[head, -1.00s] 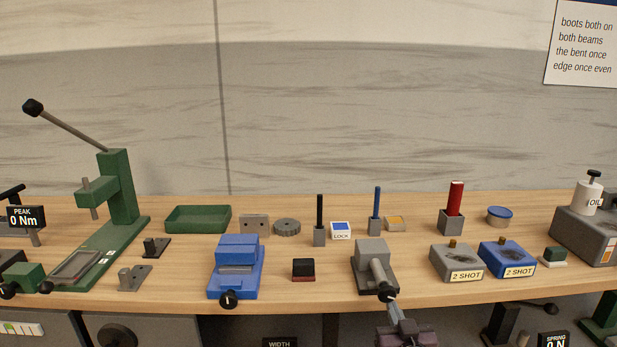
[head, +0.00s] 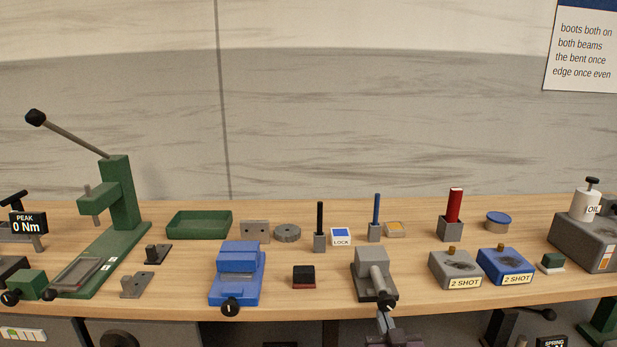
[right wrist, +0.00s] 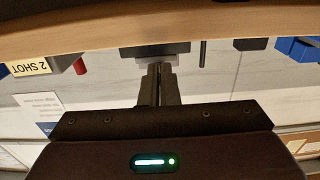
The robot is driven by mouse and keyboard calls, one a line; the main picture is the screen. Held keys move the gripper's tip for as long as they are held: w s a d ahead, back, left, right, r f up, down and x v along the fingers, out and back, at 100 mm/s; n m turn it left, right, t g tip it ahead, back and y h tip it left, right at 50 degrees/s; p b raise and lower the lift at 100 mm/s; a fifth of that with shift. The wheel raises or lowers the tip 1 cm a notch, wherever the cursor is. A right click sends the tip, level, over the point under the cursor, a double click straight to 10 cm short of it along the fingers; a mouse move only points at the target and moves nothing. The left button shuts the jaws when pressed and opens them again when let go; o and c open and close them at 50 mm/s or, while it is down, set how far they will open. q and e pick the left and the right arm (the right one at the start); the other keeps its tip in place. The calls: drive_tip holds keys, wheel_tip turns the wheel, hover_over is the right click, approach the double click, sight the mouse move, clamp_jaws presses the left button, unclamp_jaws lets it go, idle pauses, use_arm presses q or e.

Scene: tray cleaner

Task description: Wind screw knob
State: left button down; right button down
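A grey vice-like device (head: 372,268) stands near the front edge of the table, with a light cylinder on top. Its black screw knob (head: 386,301) faces the front and bears a small white mark. My right gripper (head: 383,316) comes up from below, its fingertips right at the knob. In the right wrist view the right gripper's fingers (right wrist: 157,75) lie close together, pointing at the grey device; the knob is not distinguishable there. Whether the fingers grip the knob is unclear. My left gripper is not in view.
A blue vice (head: 236,270) with a black knob stands to the left, a small black-and-red block (head: 304,276) between. Grey (head: 455,266) and blue (head: 504,264) "2 SHOT" boxes are to the right. A green press (head: 120,205) is far left. The table edge lies just behind the knob.

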drive_tip(key=shift+a+r+p, duration=0.35)
drive_tip(key=shift+a+r, duration=0.05)
drive_tip(key=shift+r, duration=0.15)
drive_tip(key=shift+f, duration=0.15)
drive_tip(key=s+f+p, duration=0.1)
drive_tip(key=s+p, duration=0.2)
drive_tip(key=s, duration=0.3)
idle(0.6)
